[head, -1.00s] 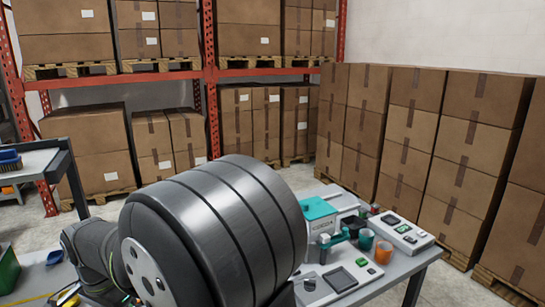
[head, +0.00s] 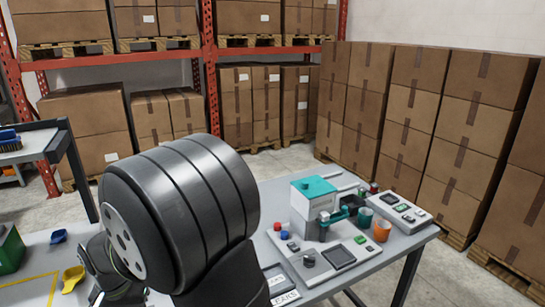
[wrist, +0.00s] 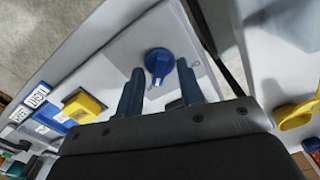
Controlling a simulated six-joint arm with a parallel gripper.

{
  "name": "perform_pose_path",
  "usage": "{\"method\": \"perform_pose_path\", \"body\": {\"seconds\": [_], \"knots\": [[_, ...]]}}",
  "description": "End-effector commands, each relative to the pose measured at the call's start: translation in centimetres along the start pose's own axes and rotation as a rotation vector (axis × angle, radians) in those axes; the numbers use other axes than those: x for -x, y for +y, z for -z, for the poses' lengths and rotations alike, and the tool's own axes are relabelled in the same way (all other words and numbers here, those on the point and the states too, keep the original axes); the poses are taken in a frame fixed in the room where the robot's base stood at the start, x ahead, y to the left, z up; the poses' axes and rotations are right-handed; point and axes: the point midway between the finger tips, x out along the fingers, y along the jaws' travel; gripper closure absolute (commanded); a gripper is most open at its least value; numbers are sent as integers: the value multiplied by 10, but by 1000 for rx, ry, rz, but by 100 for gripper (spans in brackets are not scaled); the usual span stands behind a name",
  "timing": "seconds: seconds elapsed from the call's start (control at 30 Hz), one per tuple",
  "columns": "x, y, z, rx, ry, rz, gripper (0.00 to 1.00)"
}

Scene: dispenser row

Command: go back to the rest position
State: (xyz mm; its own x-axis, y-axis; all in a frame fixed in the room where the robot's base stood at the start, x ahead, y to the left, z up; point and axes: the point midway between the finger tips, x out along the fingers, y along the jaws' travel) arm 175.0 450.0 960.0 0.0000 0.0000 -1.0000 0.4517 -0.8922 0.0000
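My gripper (wrist: 160,80) shows in the wrist view with its two dark fingers apart and nothing visibly held between them. In the head view my large dark arm links fill the lower middle and left, and the gripper itself is hidden or out of frame.
A dispenser machine with a teal top (head: 314,187) stands on the grey table, with an orange cup (head: 381,230) beside it. A yellow scoop (head: 73,277) and blue scoop (head: 58,236) lie at left, near a green bin (head: 10,249). Stacked cartons (head: 405,140) stand behind.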

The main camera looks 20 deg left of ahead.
Motion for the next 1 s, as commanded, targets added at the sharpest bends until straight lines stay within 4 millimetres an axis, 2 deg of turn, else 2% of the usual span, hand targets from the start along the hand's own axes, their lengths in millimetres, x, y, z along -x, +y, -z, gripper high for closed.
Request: {"method": "perform_pose_path", "body": {"seconds": [1.0], "knots": [[0, 0, 0, 818, 0, 0, 65]]}}
